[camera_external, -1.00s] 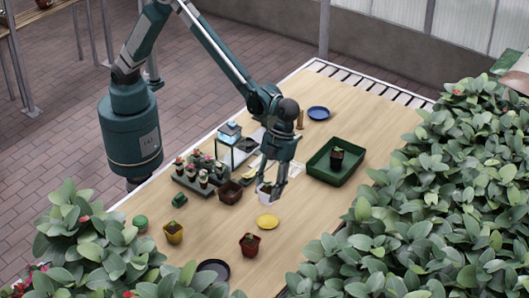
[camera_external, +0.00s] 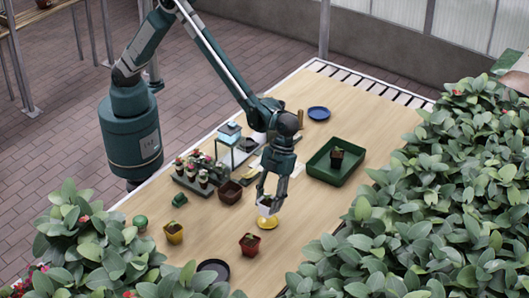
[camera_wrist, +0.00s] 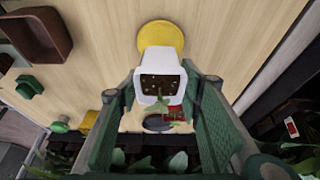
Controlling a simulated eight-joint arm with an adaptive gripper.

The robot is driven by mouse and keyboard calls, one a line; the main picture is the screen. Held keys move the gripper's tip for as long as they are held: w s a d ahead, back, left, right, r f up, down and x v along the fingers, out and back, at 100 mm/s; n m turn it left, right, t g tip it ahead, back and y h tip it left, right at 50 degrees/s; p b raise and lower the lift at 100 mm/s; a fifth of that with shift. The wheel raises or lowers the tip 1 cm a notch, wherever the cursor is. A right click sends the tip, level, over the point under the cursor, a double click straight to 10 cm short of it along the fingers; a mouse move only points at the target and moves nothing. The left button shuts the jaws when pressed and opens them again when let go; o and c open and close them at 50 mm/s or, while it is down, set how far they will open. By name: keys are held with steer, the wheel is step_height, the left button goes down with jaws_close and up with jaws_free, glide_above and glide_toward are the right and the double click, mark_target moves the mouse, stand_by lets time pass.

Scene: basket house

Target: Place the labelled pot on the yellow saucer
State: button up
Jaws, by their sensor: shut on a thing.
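My gripper (camera_external: 269,202) is shut on a white pot (camera_external: 263,210) with dark soil and a small green plant. In the wrist view the white pot (camera_wrist: 161,53) sits between the two green fingers (camera_wrist: 160,95), and its soil and leaves face the camera. No label shows on the sides I can see. The yellow saucer (camera_external: 267,223) lies on the table just below the pot in the external view, partly covered by it. In the wrist view the saucer (camera_wrist: 160,30) shows behind the pot's far edge. I cannot tell whether they touch.
A red pot (camera_external: 249,243), a yellow pot (camera_external: 173,233) and a dark saucer (camera_external: 213,269) stand nearer the front. A brown square pot (camera_external: 230,192), a tray of small plants (camera_external: 183,182) and a lantern (camera_external: 229,146) lie left. A green tray (camera_external: 347,176) with a dark pot stands right.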

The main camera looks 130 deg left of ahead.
mark_target(267, 210)
steer(key=shift+f, duration=0.1)
steer(key=shift+f+b, duration=0.3)
steer(key=shift+f, duration=1.45)
steer(key=shift+f, duration=0.1)
steer(key=o, duration=1.1)
steer(key=p+v, duration=0.1)
steer(key=v, duration=1.1)
steer(key=shift+a+p, duration=0.1)
steer(key=shift+p, duration=0.25)
